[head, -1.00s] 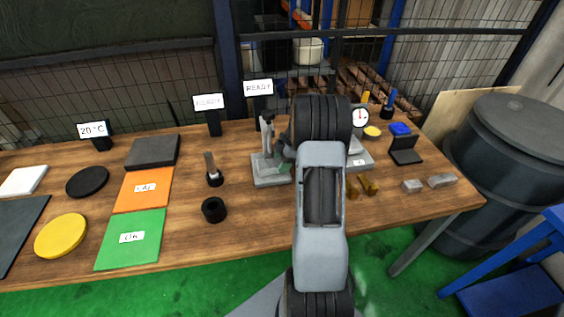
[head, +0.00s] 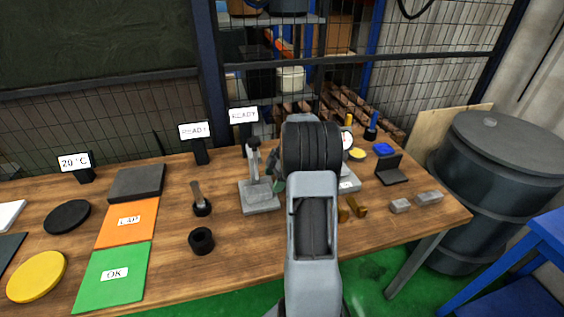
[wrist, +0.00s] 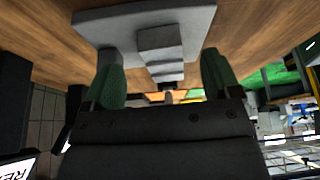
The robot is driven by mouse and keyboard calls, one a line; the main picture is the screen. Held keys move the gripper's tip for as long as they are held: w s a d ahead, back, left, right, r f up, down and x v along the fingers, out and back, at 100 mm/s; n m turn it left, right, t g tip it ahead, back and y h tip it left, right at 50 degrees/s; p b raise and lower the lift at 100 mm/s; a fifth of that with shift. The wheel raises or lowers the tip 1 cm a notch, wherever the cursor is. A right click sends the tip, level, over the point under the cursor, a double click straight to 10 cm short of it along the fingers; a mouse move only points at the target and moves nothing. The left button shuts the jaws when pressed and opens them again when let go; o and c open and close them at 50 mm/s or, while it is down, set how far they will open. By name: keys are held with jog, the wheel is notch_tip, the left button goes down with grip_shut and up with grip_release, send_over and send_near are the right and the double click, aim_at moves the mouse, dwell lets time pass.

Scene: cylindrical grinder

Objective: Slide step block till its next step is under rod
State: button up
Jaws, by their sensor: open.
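A grey stand (head: 260,197) with a flat base and an upright column is on the table, left of my arm in the head view. In the wrist view its grey base plate (wrist: 95,22) is at the top, the picture being upside down. A grey stepped piece, which looks like the step block (wrist: 160,42), is on it. My gripper (wrist: 162,62) is open, with one green finger on each side of that piece; I cannot tell whether either touches it. In the head view my gripper (head: 278,184) is mostly hidden behind my arm. I cannot make out the rod's tip against a step.
A black ring (head: 201,241) and a small dark-based tool (head: 201,205) stand left of the stand. An orange sheet (head: 118,225) and a green sheet (head: 112,290) lie farther left. Brass pieces (head: 357,209) and grey blocks (head: 400,206) are to the right. Signs (head: 195,131) stand behind.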

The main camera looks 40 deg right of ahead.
jog(key=v, duration=0.9)
jog(key=shift+r, duration=0.2)
jog(key=shift+d, duration=0.1)
jog(key=s+a+r+m+h+p, duration=0.1)
jog(key=s+a+m, duration=0.3)
jog(key=a, duration=0.5)
jog(key=s+a+r+m+t+h+p, duration=0.1)
jog(key=s+a+m, duration=0.4)
jog(key=a, duration=0.5)
jog(key=s+a+r+m+t+h+p, duration=0.1)
jog(key=s+a+m, duration=0.3)
jog(key=a, duration=0.5)
jog(key=shift+s+a+r+m+h, duration=0.15)
jog(key=shift+s+r+m+h, duration=0.15)
jog(key=shift+s+r+h, duration=0.65)
